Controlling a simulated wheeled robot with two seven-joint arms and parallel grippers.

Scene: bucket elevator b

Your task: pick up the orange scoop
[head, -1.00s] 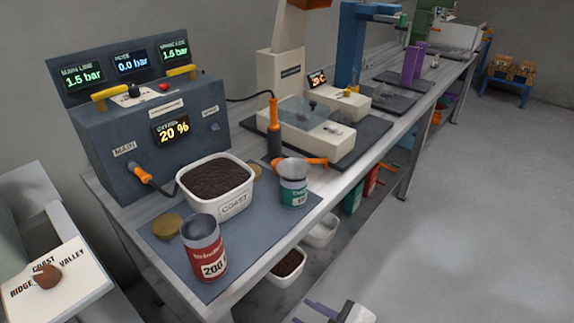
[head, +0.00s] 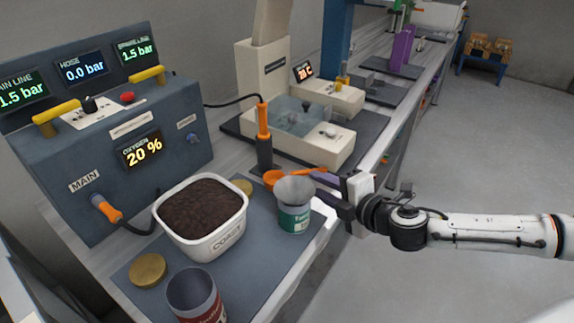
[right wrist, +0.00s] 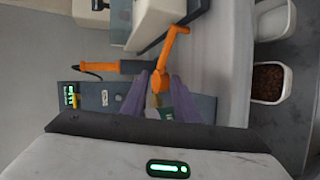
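The orange scoop (head: 273,180) lies on the bench behind the green-labelled can (head: 294,206), its handle pointing right. It also shows in the right wrist view (right wrist: 170,54), with its near end between my finger tips. My right gripper (head: 316,184) reaches in from the right, just beside the can and the scoop handle. Its two purple fingers are apart, and they show apart in the right wrist view (right wrist: 160,90) as well. Whether either finger touches the scoop cannot be told. My left gripper is not in view.
A white tub of dark material (head: 203,217), a red-labelled can (head: 194,297) and an upright orange-handled tool (head: 263,125) stand near the scoop. The grey control box (head: 110,165) is at left, a cream machine (head: 305,135) behind.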

